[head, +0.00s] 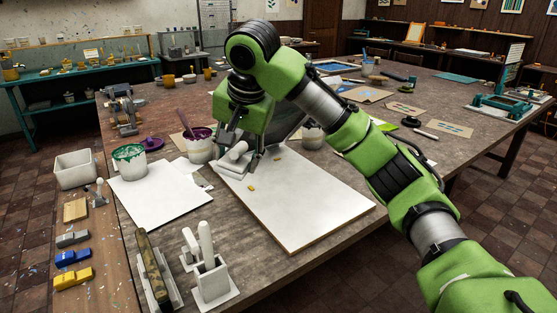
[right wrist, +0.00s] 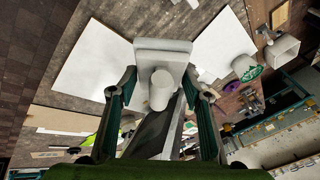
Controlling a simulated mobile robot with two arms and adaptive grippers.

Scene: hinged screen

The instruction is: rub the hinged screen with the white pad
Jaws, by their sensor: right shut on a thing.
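My right gripper (head: 246,158) is shut on the white pad (head: 232,161), a pale block with a rounded handle, low over the far left part of a white board (head: 305,205). In the right wrist view the pad (right wrist: 178,45) sits between the fingertips, its handle toward the camera. I cannot tell whether it touches anything beneath. The hinged screen (head: 288,119) is a dark panel in a pale frame, tilted up behind the gripper and partly hidden by it. It also shows beyond the handle in the right wrist view (right wrist: 153,137). My left gripper is in neither view.
Two small yellow pieces lie on the board. Left of it are a white sheet (head: 160,193), a green-rimmed bucket (head: 130,163) and a purple paint pot (head: 199,148). A white holder (head: 212,281) stands at the front. Another pot (head: 312,136) stands right of the screen.

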